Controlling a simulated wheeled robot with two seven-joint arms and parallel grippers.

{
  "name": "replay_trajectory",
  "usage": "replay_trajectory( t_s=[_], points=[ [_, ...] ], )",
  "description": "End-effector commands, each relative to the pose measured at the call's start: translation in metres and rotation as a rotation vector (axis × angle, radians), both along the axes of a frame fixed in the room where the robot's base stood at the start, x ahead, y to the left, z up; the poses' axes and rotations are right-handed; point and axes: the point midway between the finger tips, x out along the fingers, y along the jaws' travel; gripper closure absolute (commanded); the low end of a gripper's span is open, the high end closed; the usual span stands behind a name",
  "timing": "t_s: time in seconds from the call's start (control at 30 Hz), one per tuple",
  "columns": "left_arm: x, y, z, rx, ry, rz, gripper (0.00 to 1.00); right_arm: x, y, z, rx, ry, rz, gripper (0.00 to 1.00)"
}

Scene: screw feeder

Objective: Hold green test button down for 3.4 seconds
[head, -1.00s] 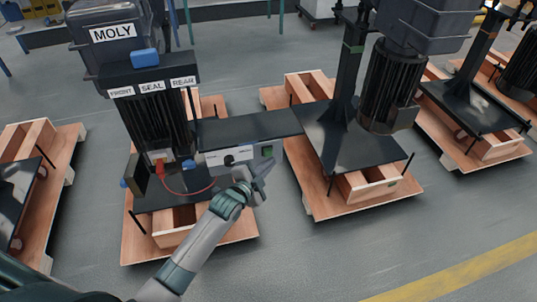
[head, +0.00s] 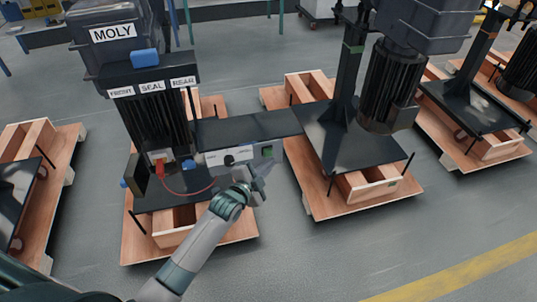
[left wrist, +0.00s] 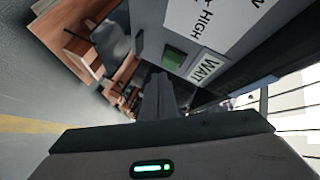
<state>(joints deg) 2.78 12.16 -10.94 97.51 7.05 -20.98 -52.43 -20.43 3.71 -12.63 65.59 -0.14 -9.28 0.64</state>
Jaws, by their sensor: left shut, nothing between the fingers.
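The green test button (head: 267,151) sits at the right end of the grey control panel (head: 215,156) between two machines. My right gripper is not in view.
A black knob (head: 229,160) is on the panel left of the button. A red cable (head: 185,192) loops from the MOLY machine (head: 113,35) to the panel. Wooden pallets (head: 330,205) carry the machines. Grey floor (head: 300,255) in front is clear.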

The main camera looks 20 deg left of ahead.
Motion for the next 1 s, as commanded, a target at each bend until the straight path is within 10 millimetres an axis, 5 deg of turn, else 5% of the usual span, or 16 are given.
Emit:
replay_trajectory(
  t_s=[1.0],
  points=[
    [0.0072, 0.0047, 0.0002, 0.0, 0.0, 0.0, 1.0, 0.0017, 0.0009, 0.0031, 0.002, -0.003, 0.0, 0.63]
  ],
)
